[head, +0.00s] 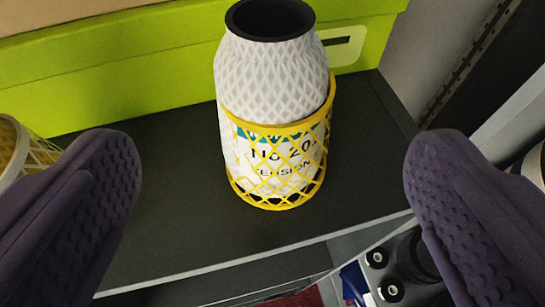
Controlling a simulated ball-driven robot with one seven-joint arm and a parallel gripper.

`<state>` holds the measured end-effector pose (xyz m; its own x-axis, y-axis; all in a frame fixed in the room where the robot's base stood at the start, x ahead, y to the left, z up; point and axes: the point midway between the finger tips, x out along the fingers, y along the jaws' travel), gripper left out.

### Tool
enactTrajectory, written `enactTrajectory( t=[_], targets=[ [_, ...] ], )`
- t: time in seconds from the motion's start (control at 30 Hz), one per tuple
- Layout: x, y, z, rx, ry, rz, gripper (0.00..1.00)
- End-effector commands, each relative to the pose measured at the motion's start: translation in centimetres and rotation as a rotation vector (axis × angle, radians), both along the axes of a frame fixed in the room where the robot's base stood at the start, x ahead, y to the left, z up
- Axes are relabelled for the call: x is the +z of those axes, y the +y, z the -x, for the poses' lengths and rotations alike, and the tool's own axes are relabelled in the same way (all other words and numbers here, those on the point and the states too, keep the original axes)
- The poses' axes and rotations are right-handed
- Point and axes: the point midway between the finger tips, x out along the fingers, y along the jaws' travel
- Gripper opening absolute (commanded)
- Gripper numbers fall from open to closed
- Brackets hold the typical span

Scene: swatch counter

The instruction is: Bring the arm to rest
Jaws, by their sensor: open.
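My gripper (272,185) shows in the head view as two dark purple fingers with dotted pads, one at the left and one at the right. The fingers are wide apart with nothing held between them. Beyond the gap, a white textured bottle-like object (272,80) with a dark open top stands upright in a yellow mesh basket (278,196). A printed label shows through the mesh. The fingers appear clear of both. The rest of my arm is not seen.
The basket stands on a dark shelf (180,215) with a pale front edge. A green box (120,70) is behind it. Another mesh basket (14,150) is partly cut off at left. Dark items with round fittings (388,290) lie below at right, near a grey upright panel (432,50).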

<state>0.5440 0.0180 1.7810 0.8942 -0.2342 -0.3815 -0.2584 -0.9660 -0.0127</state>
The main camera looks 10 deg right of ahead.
Motion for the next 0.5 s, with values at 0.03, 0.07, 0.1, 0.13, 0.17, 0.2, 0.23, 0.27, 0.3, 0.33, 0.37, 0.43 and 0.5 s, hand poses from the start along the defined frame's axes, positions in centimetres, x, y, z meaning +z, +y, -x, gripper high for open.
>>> enactTrajectory(
  t=[0.03,0.07,0.1,0.13,0.17,0.2,0.23,0.27,0.3,0.33,0.37,0.43,0.5],
  targets=[
    [0.0,0.0,0.0,0.0,0.0,0.0,1.0],
    [-0.1,0.0,0.0,0.0,0.0,0.0,1.0],
    [-0.2,0.0,0.0,0.001,0.0,0.0,1.0],
    [-0.5,-0.1,0.1,0.003,0.0,-0.001,1.0],
    [-0.9,-0.2,0.2,0.005,0.001,-0.001,1.0],
    [-1.5,-0.3,0.4,0.009,0.0,-0.004,1.0],
    [-2.2,-0.5,0.6,0.015,0.0,-0.006,1.0],
    [-3.0,-0.6,0.8,0.021,0.0,-0.008,1.0],
    [-4.1,-0.8,1.2,0.032,0.0,-0.01,1.0],
    [-5.0,-1.0,1.5,0.04,-0.002,-0.013,1.0],
    [-5.9,-1.2,1.9,0.05,-0.005,-0.015,1.0],
    [-8.1,-1.5,2.7,0.075,-0.01,-0.018,1.0],
    [-10.0,-1.8,3.6,0.099,-0.019,-0.02,1.0]
  ],
)
